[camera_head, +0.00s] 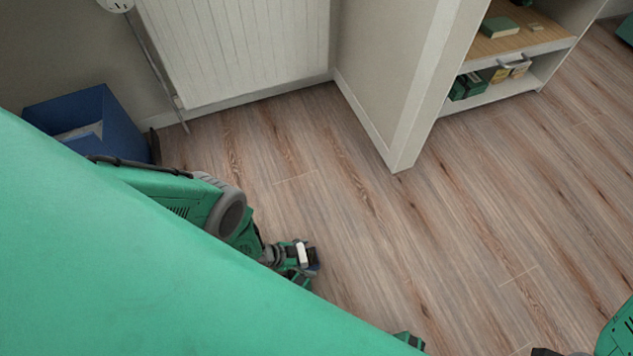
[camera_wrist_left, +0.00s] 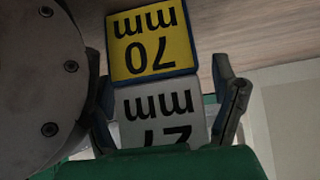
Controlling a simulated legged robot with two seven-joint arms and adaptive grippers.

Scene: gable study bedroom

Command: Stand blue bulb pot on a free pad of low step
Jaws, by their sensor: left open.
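My left gripper (camera_head: 307,262) is low over the wood floor in the head view, in front of my green body. In the left wrist view its two fingers stand apart, and the gripper (camera_wrist_left: 160,70) is open. Between the fingers show a yellow panel with a blue rim (camera_wrist_left: 152,42), marked 70 mm upside down, and a grey panel (camera_wrist_left: 155,110), marked with a partly hidden number in mm. I cannot tell what these panels belong to. I cannot make out the blue bulb pot or the low step in either view. My right gripper is not in view.
A blue open bin (camera_head: 95,118) stands at the left by the white radiator (camera_head: 235,50). A wall corner (camera_head: 402,120) juts out at the middle. A shelf unit (camera_head: 515,45) with green boxes stands at the upper right. The wood floor (camera_head: 430,240) is clear.

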